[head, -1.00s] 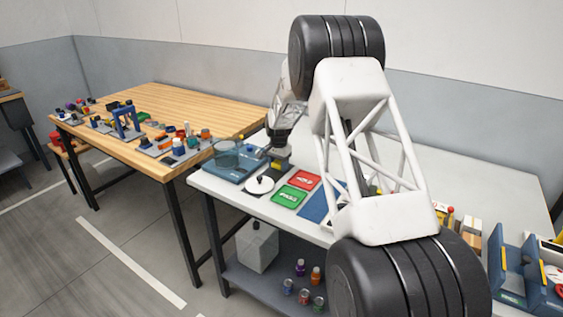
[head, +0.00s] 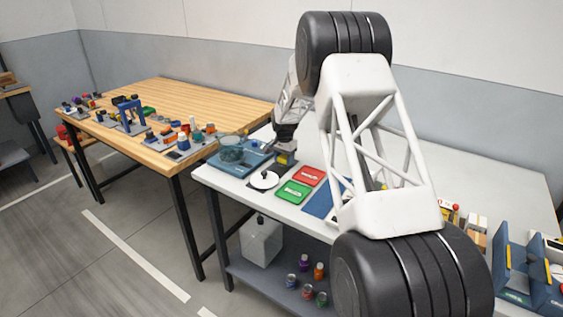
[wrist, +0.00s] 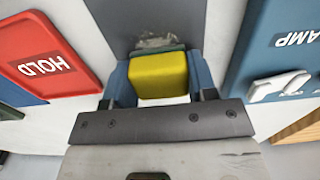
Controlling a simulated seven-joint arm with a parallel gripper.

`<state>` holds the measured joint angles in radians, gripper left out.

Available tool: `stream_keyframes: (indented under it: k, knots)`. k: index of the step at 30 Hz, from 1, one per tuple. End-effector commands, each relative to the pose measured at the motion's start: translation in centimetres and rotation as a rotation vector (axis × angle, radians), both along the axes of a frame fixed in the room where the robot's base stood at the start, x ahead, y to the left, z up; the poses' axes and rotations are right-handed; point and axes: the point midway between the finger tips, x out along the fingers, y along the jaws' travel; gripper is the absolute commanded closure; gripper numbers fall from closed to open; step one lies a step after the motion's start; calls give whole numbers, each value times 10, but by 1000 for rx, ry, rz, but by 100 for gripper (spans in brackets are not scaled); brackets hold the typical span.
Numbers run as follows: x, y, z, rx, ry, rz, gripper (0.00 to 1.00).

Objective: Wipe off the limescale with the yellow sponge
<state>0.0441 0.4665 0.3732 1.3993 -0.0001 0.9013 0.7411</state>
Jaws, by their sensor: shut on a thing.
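My gripper (wrist: 158,82) is shut on the yellow sponge (wrist: 158,75), with a blue finger on each side of it in the wrist view. In the head view the gripper (head: 284,160) is low over the white table, partly hidden by my arm. A pale, ragged limescale patch (wrist: 150,43) shows on a dark grey plate (wrist: 125,18) just beyond the sponge. A green strip shows at the sponge's far edge. I cannot tell whether the sponge touches the plate.
A red HOLD tray (wrist: 42,60) lies left of the plate, and a blue board (wrist: 265,45) marked "AMP" lies right. A wooden table (head: 190,100) stands behind.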

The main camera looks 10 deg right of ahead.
Motion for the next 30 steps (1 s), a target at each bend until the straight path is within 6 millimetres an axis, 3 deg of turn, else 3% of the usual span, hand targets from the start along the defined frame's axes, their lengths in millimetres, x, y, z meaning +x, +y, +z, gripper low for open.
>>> stream_keyframes:
  k: [13,16,30]
  knots:
    - [25,-25,3,0,1,0,78]
    - [25,-25,24,0,-1,0,78]
    - [25,-25,64,0,0,0,78]
